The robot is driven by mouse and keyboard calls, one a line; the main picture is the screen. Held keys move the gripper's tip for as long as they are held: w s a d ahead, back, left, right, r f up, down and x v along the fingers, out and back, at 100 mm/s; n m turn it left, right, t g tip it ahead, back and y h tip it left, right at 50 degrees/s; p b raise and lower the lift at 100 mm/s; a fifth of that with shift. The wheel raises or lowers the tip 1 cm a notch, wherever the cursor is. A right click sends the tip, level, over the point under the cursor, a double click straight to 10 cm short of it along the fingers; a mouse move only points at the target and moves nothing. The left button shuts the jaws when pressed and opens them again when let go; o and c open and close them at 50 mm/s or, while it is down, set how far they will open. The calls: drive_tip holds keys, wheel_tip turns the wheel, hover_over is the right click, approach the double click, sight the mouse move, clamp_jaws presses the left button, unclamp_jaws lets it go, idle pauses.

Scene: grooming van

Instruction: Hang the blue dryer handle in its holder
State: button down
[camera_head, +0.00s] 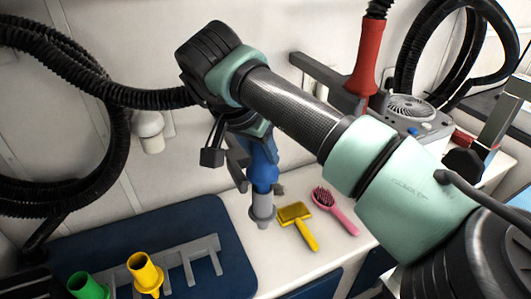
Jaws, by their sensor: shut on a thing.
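The blue dryer handle (263,172) is upright in the middle of the head view, with a grey end piece (262,208) at its bottom. My gripper (240,163) is shut on its upper part; the wrist hides its top. I cannot tell whether the grey end touches the white counter behind it. A dark grey bracket bar (312,70) runs along the wall at upper right, beside a red handle (366,65) that hangs upright. I cannot tell which part is the blue handle's holder; my forearm covers some of that area.
A yellow brush (297,223) and a pink brush (336,210) lie on the counter (310,258). A blue mat (215,225) carries a grey slotted rack (205,262), a yellow cup (146,275) and a green cup (87,287). Black hoses (115,95) loop at left.

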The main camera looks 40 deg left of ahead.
drive_tip(key=shift+w+a+r+p, duration=0.1)
drive_tip(key=shift+w+a+p, duration=0.25)
drive_tip(key=shift+a, duration=0.5)
drive_tip(key=shift+w+a+f+p, duration=0.1)
drive_tip(key=shift+w+a+p, duration=0.2)
drive_tip(key=shift+a, duration=0.55)
drive_tip(key=shift+w+a+r+p, duration=0.15)
drive_tip(key=shift+w+a, duration=0.25)
drive_tip(key=shift+a, duration=0.45)
drive_tip(key=shift+f, duration=0.65)
